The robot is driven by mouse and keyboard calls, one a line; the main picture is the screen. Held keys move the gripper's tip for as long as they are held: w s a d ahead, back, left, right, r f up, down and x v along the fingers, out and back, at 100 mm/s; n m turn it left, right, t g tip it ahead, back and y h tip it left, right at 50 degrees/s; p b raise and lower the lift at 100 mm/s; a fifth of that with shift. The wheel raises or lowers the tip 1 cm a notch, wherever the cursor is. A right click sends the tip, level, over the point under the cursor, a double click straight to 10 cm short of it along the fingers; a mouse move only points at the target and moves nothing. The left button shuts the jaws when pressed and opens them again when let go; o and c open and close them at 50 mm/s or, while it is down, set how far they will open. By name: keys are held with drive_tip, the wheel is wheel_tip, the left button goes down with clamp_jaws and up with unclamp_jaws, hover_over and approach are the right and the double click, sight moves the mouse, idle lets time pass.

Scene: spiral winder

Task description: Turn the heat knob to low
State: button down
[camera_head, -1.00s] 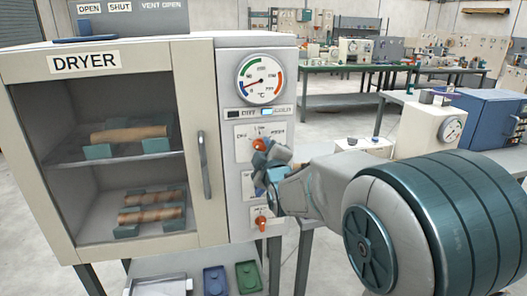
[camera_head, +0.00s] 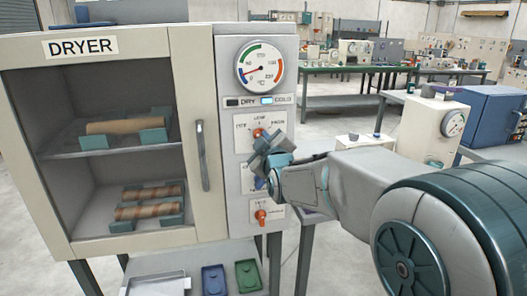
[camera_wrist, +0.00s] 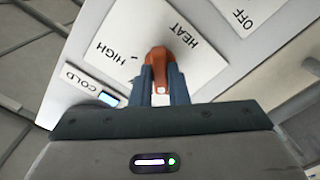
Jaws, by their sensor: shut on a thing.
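The dryer (camera_head: 140,35) fills the left of the head view, with a control panel on its right side. The orange heat knob (camera_head: 258,132) is the upper knob on that panel, on a white plate lettered LOW at the top and HIGH at the right. My gripper (camera_head: 263,143) is at this knob and partly covers it. In the wrist view, the two fingers of my gripper (camera_wrist: 160,82) are shut on the orange heat knob (camera_wrist: 159,62), one on each side. HEAT and HIGH show beside it. Where the knob points is hard to tell.
A round temperature gauge (camera_head: 261,64) sits above, with a lit COLD lamp (camera_head: 275,101) below it. A lower orange knob (camera_head: 261,216) is under my gripper. The dryer door handle (camera_head: 202,155) stands left of the panel. Trays (camera_head: 248,275) lie below.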

drive_tip(key=m+b, duration=0.8)
drive_tip(key=b, duration=0.1)
drive_tip(key=shift+f+m, duration=0.1)
drive_tip(key=shift+m, duration=0.2)
drive_tip(key=shift+b, duration=0.3)
drive_tip(key=c, duration=1.4)
unclamp_jaws()
drive_tip(key=v, duration=1.4)
drive_tip(key=shift+w, duration=0.1)
